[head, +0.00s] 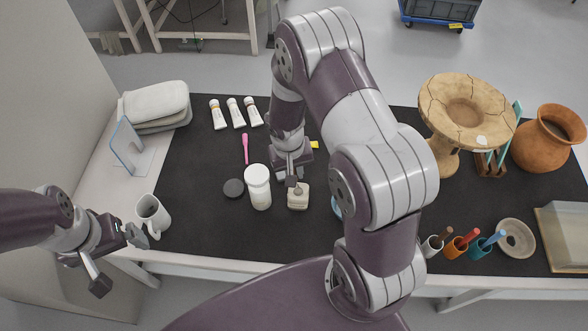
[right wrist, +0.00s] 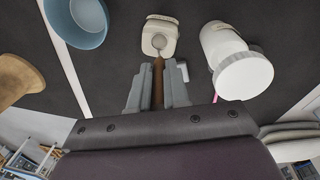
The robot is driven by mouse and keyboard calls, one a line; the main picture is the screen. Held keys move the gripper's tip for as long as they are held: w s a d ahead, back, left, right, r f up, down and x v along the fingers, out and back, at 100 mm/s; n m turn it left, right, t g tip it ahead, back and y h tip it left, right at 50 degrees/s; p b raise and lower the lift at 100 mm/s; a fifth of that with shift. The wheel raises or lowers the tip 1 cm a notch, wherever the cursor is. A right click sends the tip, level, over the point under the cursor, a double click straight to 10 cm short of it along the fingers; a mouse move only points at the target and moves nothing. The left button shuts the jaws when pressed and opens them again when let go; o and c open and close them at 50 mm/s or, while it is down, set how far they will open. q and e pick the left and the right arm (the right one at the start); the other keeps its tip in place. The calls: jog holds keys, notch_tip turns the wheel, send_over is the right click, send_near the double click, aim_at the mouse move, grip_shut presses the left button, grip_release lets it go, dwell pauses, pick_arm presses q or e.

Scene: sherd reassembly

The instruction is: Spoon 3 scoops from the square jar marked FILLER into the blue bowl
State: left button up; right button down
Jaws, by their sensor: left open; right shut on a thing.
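The square cream jar (head: 298,200) stands open near the front middle of the mat, also in the right wrist view (right wrist: 152,46); no marking is readable. My right gripper (right wrist: 158,72) is shut on the brown handle of a spoon (right wrist: 158,62). The spoon's pale bowl end shows over the jar's mouth; I cannot tell whether it is inside or what it carries. The blue bowl (right wrist: 85,32) is beside the jar in the wrist view; in the head view my right arm hides most of it (head: 336,207). My left gripper (head: 118,260) is open and empty at the table's left front.
A white round jar (head: 258,190) stands close left of the square jar, with a dark disc (head: 233,188) beside it. Pen cups (head: 455,249) and pottery (head: 466,112) are at right.

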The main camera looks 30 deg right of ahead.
jog(key=r+p, duration=0.4)
jog(key=r, duration=0.1)
jog(key=r+p, duration=0.2)
jog(key=shift+a+r, duration=0.25)
jog(key=shift+a, duration=0.15)
notch_tip(320, 180, up, 4)
jog(key=p, duration=0.3)
jog(key=shift+f, duration=0.45)
